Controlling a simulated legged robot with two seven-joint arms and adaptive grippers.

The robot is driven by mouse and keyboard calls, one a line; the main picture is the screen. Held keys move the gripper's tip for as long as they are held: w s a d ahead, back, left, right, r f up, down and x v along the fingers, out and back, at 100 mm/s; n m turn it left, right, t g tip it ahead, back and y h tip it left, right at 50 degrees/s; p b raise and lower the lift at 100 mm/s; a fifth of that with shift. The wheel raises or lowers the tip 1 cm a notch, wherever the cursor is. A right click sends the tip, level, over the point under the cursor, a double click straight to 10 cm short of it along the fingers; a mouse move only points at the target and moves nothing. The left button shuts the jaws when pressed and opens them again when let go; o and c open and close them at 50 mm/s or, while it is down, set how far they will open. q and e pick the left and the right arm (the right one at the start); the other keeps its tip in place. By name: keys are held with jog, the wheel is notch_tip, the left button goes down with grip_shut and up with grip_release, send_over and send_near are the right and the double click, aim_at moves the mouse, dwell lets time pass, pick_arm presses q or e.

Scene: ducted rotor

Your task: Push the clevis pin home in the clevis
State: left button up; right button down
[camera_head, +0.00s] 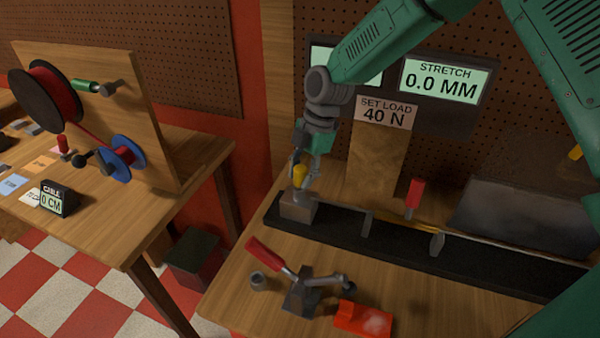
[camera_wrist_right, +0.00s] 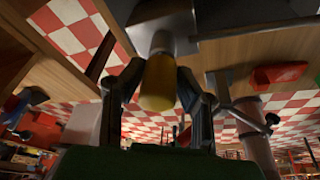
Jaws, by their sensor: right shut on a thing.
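The clevis pin has a yellow head (camera_head: 298,172) and stands upright at the clevis, a grey metal block (camera_head: 298,207) at the left end of the black bed. My right gripper (camera_head: 306,170) reaches down from above and is shut on the yellow head. In the right wrist view the yellow head (camera_wrist_right: 158,85) sits between the two dark fingers (camera_wrist_right: 159,95). A short pale shank (camera_wrist_right: 162,43) shows between the head and the grey block (camera_wrist_right: 163,14). How deep the shank sits inside the block is hidden. My left gripper is not in view.
The black bed (camera_head: 480,268) runs right with grey posts and a red-handled clamp (camera_head: 414,195). A red-handled lever tool (camera_head: 300,292) and a red block (camera_head: 362,318) lie in front. Signs read "STRETCH 0.0 MM" (camera_head: 443,80) and "SET LOAD 40 N" (camera_head: 386,110). A cable-reel table (camera_head: 130,225) stands left.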

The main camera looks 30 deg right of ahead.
aim_at(303, 167)
jog(key=shift+d+f, duration=0.1)
jog(key=shift+f, duration=0.5)
jog(key=c, duration=1.1)
grip_release()
jog(key=shift+r, duration=0.1)
notch_tip(303, 167, up, 10)
jog(key=shift+d+f, duration=0.1)
jog(key=shift+f, duration=0.05)
